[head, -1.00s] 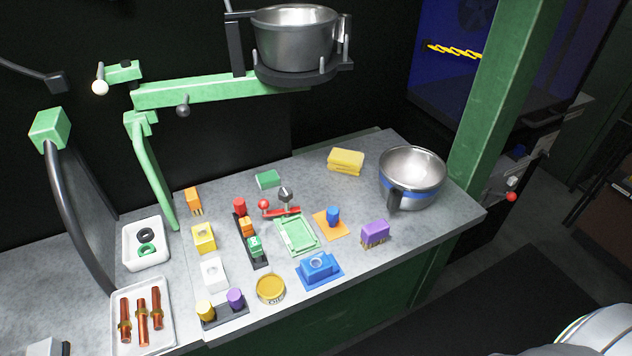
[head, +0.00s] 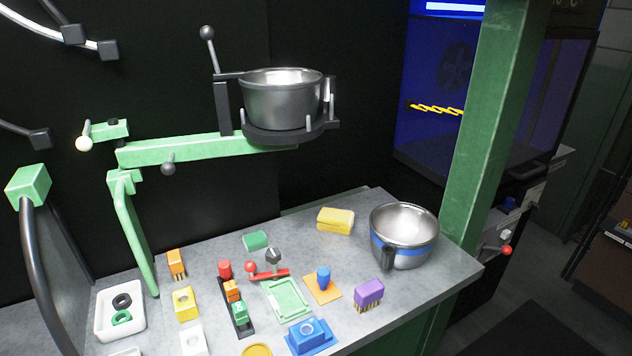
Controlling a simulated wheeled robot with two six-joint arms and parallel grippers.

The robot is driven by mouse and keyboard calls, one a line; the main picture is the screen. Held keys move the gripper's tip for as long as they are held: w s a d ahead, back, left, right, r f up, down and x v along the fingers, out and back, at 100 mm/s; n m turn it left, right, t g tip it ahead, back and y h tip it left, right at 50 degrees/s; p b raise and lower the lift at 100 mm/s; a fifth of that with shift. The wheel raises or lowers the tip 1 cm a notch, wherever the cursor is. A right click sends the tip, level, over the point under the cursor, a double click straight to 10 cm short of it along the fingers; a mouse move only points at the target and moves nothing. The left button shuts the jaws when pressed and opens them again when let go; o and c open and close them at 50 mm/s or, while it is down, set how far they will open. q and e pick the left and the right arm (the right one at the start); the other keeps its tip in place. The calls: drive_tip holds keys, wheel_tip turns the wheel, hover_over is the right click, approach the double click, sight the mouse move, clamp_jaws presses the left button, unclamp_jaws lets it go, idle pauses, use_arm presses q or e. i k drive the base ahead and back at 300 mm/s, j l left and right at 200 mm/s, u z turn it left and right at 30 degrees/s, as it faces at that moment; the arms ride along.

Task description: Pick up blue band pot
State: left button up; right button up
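The blue band pot (head: 404,236) is a shiny steel pot with a blue stripe around it. It stands upright on the right end of the grey worktable. Its dark handle (head: 386,257) is on its front left side, pointing toward me. A second pot (head: 281,100), plain steel with no blue band, sits in a dark holder (head: 290,134) on a green swing arm above the table. Neither of my grippers shows in the head view.
The worktable (head: 428,292) holds a yellow sponge (head: 336,219) left of the blue band pot and a purple block (head: 368,293) in front of it. Several small coloured parts lie further left. A green post (head: 490,130) rises behind the table's right end. The green swing arm (head: 185,150) overhangs the table's back.

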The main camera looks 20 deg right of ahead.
sight(403, 234)
drive_tip(key=z, duration=1.25)
